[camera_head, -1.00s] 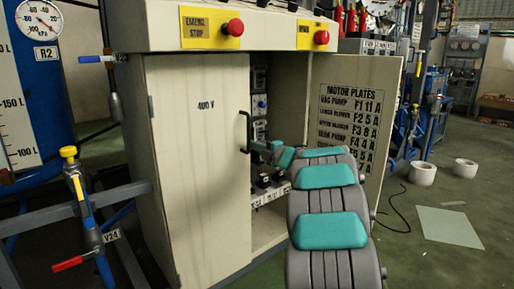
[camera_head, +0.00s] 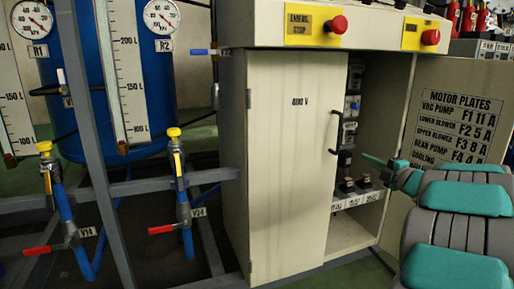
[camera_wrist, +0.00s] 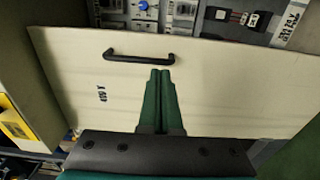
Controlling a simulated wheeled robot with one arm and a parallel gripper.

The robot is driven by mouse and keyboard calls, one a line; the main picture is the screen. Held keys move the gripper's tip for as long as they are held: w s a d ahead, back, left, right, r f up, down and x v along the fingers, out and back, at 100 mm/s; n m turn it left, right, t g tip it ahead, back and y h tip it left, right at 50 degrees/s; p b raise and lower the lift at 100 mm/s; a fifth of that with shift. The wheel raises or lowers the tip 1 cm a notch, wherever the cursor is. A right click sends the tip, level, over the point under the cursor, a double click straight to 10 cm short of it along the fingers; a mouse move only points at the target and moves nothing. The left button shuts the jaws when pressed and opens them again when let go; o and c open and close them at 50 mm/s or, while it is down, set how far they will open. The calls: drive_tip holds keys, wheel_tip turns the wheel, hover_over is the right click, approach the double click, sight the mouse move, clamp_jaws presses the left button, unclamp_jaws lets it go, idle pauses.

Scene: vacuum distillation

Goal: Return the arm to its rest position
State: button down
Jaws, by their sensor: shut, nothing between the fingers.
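My gripper (camera_head: 374,161) is at the end of my grey and teal arm at the right of the head view, in front of the cabinet's open bay. In the wrist view my gripper (camera_wrist: 161,72) shows two green fingers pressed together, with nothing between them. Behind the fingers is the cream cabinet door (camera_wrist: 220,85) marked 400 V, with its black handle (camera_wrist: 140,56) just beyond the fingertips. I cannot tell whether the fingers touch the door. The same cabinet door (camera_head: 285,165) and handle (camera_head: 335,125) show in the head view.
The right cabinet door (camera_head: 465,110), with the motor plates list, stands open behind my arm. Breakers and switches (camera_head: 358,185) show inside. Red emergency buttons (camera_head: 337,24) sit above. A frame with red-handled valves (camera_head: 162,229) and a blue tank (camera_head: 138,90) stand at left.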

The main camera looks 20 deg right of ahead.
drive_tip(key=s+a+f+m+g+p, duration=0.1)
drive_tip(key=s+a+f+m+g, duration=0.3)
drive_tip(key=s+a, duration=0.8)
drive_tip(key=s+a+f+m+g+h+p, duration=0.1)
drive_tip(key=s+a+f+m+g, duration=0.4)
drive_tip(key=s+a, duration=0.8)
drive_tip(key=s+a+f+m+g+p, duration=0.3)
drive_tip(key=s+a+f+m+g, duration=0.2)
drive_tip(key=s+a+m+g, duration=0.5)
drive_tip(key=s+a, duration=0.2)
drive_tip(key=s, duration=0.4)
drive_tip(key=shift+s+a+g+h, duration=0.15)
drive_tip(key=shift+a+g+h, duration=0.2)
drive_tip(key=shift+g+h, duration=0.05)
